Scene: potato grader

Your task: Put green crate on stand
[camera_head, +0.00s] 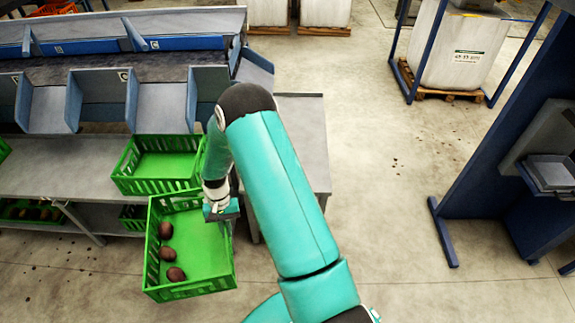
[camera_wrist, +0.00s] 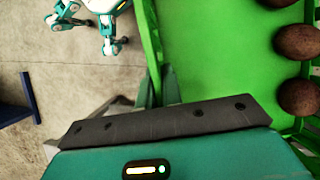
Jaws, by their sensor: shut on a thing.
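A green crate (camera_head: 226,262) with 3 brown potatoes (camera_head: 176,274) inside is held in front of the grey bench in the head view. My gripper (camera_head: 220,208) is shut on its right wall, near the far right corner. The wrist view shows the crate's green floor (camera_wrist: 215,50) and the potatoes (camera_wrist: 298,97) at the right, with the gripper (camera_wrist: 170,125) across the wall. The jaw's grip line is partly hidden by the gripper body. A grey table (camera_head: 300,140), possibly the stand, is right of the bench, partly hidden behind my arm.
A second green crate (camera_head: 160,185), empty, sits on the bench (camera_head: 60,175) just behind the held one. More crates (camera_head: 30,212) are on the lower shelf. A blue frame (camera_head: 470,190) stands at the right. The floor between is clear.

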